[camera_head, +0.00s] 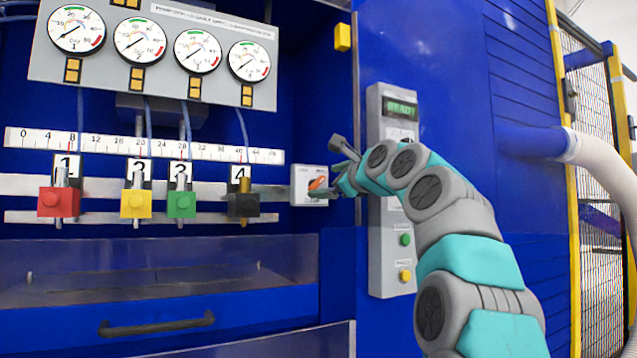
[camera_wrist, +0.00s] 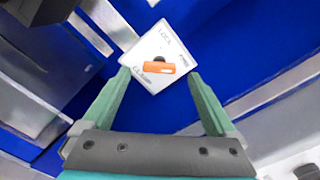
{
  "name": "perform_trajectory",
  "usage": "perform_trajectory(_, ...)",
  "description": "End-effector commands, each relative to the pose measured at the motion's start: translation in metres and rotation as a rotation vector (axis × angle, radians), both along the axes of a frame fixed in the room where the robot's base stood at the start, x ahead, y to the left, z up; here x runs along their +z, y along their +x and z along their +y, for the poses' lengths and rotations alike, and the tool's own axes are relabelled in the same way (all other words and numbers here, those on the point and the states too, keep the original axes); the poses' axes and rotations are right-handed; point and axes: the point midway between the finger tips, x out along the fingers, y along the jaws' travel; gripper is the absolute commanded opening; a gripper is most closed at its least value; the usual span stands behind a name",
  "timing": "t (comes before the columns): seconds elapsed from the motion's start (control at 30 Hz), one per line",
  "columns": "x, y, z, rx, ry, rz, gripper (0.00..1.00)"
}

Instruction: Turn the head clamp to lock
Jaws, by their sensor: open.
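The head clamp is a small white switch box (camera_head: 301,186) with an orange handle (camera_head: 318,184), on the blue machine at the right end of the rails. In the wrist view its white plate (camera_wrist: 150,47) carries lettering, partly readable as LOCK, FREE and CLAMP, and the orange handle (camera_wrist: 158,67) sits on a dark hub. My gripper (camera_wrist: 158,82) is open, with its two teal fingers on either side of the handle in that view. In the head view my gripper (camera_head: 335,185) is right at the box and partly hides it. Whether the fingers touch the handle cannot be told.
A grey control panel (camera_head: 391,270) with a green display and buttons stands just behind my arm. Red (camera_head: 58,202), yellow (camera_head: 136,204), green (camera_head: 181,204) and black (camera_head: 243,205) blocks sit on the rails to the left. Gauges (camera_head: 139,40) are above. A drawer handle (camera_head: 157,325) is below.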

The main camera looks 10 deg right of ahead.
Motion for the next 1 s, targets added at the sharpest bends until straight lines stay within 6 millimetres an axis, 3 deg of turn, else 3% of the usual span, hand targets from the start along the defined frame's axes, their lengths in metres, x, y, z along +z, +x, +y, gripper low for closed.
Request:
perform_trajectory(0.5,0.001,0.036,0.012,-0.001,-0.002,0.000,0.93)
perform_trajectory(0.97,0.000,0.040,0.014,0.001,-0.001,0.000,0.93)
perform_trajectory(1.0,0.000,0.040,0.014,0.001,-0.001,0.000,0.88)
